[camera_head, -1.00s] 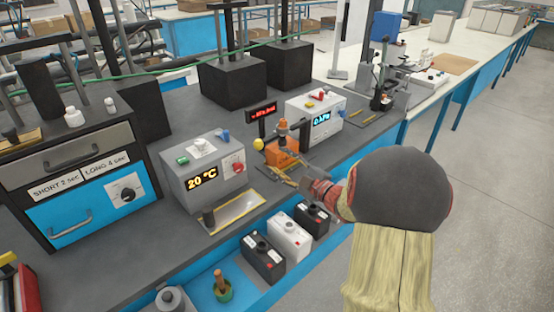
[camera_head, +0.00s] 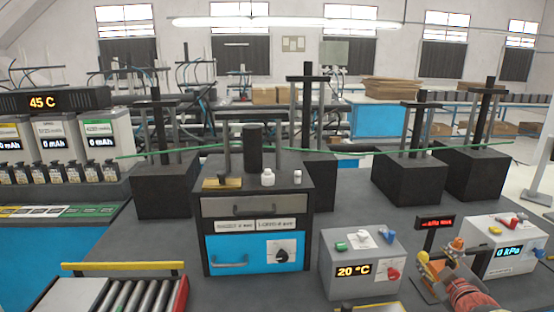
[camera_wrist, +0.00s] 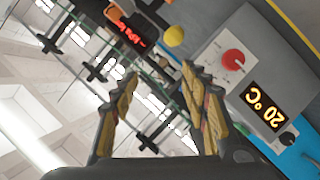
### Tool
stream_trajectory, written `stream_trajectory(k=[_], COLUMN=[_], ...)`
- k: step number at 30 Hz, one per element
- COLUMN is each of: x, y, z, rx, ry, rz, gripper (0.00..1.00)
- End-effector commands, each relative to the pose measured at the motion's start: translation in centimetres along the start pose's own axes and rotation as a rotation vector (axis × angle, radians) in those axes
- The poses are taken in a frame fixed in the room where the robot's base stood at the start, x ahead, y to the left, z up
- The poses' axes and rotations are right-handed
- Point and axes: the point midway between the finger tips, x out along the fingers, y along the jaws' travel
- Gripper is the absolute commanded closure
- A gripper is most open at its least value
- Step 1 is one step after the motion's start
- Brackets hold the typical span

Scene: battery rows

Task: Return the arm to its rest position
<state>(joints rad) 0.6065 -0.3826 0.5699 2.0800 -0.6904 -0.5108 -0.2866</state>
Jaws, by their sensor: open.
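My gripper (camera_head: 440,270) shows at the lower right of the head view, in front of the white 0 kPa box and to the right of the 20 °C box. In the wrist view my gripper (camera_wrist: 160,115) has its two yellow-padded fingers spread apart with nothing between them. The grey 20 °C box (camera_head: 335,278) stands left of it, and its front also shows in the wrist view (camera_wrist: 240,90). The white 0 kPa box (camera_head: 495,232) is behind and to the right of the gripper. The gripper partly hides the orange stand between the boxes.
A black cabinet (camera_head: 257,205) with a blue drawer stands mid-bench. Dark blocks with posts (camera_head: 410,177) stand behind. A small red-lit display (camera_head: 436,223) is close to the gripper. A roller conveyor (camera_head: 130,294) is at the lower left, with battery testers (camera_head: 60,140) behind it.

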Motion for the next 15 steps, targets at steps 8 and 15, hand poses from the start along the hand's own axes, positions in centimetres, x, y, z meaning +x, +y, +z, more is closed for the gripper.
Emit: stream_trajectory(k=[8, 15], x=[-9.4, -21.3], y=[-3.8, -11.4], z=[-5.9, -8.2], rx=[0.265, 0.487], ry=[-0.257, -0.477], rz=[-0.098, -0.309], gripper=[0.55, 0.55])
